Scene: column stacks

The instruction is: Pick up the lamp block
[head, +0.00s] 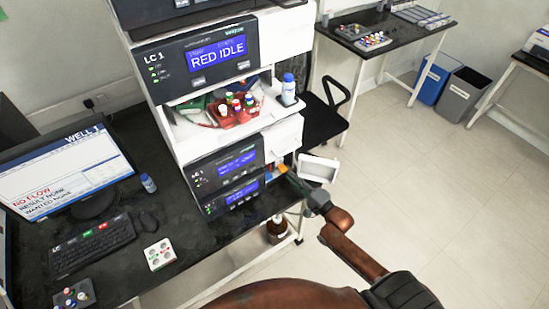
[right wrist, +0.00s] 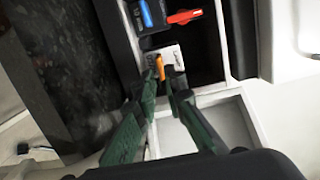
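The lamp block shows in the right wrist view as a small white labelled block (right wrist: 178,54) with an orange grip tab (right wrist: 158,67), seated in a dark bay of the instrument. My right gripper (right wrist: 160,76) has its two green fingertips on either side of the orange tab. I cannot tell whether they press on it or stand a little apart from it. In the head view my right gripper (head: 293,179) reaches the lower right side of the instrument stack, and the block is too small there to make out clearly. My left gripper is not in view.
A blue-tabbed block (right wrist: 146,14) and a red tab (right wrist: 184,16) lie close beyond the fingers. An open white tray-like door (head: 318,168) stands beside the bay. The LC 1 stack (head: 168,63) rises above, holding bottles. A brown bottle (head: 277,229) stands below.

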